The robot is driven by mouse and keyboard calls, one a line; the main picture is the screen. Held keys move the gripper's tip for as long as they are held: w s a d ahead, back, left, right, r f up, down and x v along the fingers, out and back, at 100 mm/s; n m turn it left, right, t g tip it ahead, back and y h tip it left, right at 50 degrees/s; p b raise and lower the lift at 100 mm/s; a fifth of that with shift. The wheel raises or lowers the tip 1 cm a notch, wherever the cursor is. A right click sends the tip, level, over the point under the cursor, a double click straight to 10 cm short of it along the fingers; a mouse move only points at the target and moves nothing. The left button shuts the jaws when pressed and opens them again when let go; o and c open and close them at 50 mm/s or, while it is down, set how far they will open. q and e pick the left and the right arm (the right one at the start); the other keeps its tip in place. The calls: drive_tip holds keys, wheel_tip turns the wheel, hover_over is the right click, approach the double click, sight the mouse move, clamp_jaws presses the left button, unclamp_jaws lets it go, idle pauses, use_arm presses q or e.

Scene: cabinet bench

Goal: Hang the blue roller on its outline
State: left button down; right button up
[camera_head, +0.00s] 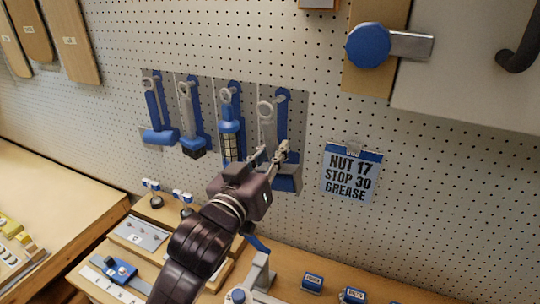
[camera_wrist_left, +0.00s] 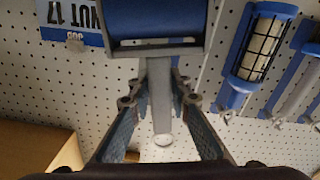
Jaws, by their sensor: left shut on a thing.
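The blue roller has a blue head (camera_head: 287,184) and a grey handle (camera_head: 268,122) with a ring at its top. My left gripper (camera_head: 270,153) is shut on the handle and holds the roller upright, ring up, in front of the grey panel. The roller's blue outline (camera_head: 284,104) shows just right of the handle, its lower part hidden by roller and gripper. In the left wrist view the handle (camera_wrist_left: 160,98) lies between the fingers, with the blue head (camera_wrist_left: 155,20) beyond. Whether the roller touches the panel I cannot tell. My right gripper is not in view.
A caged lamp (camera_head: 229,122) hangs close left of the roller, with a brush (camera_head: 191,118) and another tool (camera_head: 158,115) further left. A lettered card (camera_head: 351,174) hangs to the right. The bench below holds a grey stand (camera_head: 262,272) and small blue boxes (camera_head: 312,282).

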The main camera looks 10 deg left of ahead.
use_arm(q)
drive_tip(key=shift+w+d, duration=0.2)
drive_tip(key=shift+w, duration=0.55)
drive_tip(key=w, duration=0.1)
drive_tip(key=w+b, duration=0.2)
drive_tip(key=shift+w+d+f, duration=0.15)
drive_tip(key=shift+d+f, duration=0.1)
drive_tip(key=shift+d, duration=0.05)
drive_tip(key=shift+w, duration=0.2)
drive_tip(key=shift+w+d+f, duration=0.1)
drive_tip(key=shift+w+f, duration=0.05)
drive_tip(key=shift+w, duration=0.2)
drive_tip(key=shift+w+p, duration=0.1)
drive_tip(key=shift+p, duration=0.2)
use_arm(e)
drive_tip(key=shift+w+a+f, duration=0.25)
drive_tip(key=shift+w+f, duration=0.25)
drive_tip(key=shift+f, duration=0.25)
use_arm(q)
drive_tip(key=shift+f, duration=0.1)
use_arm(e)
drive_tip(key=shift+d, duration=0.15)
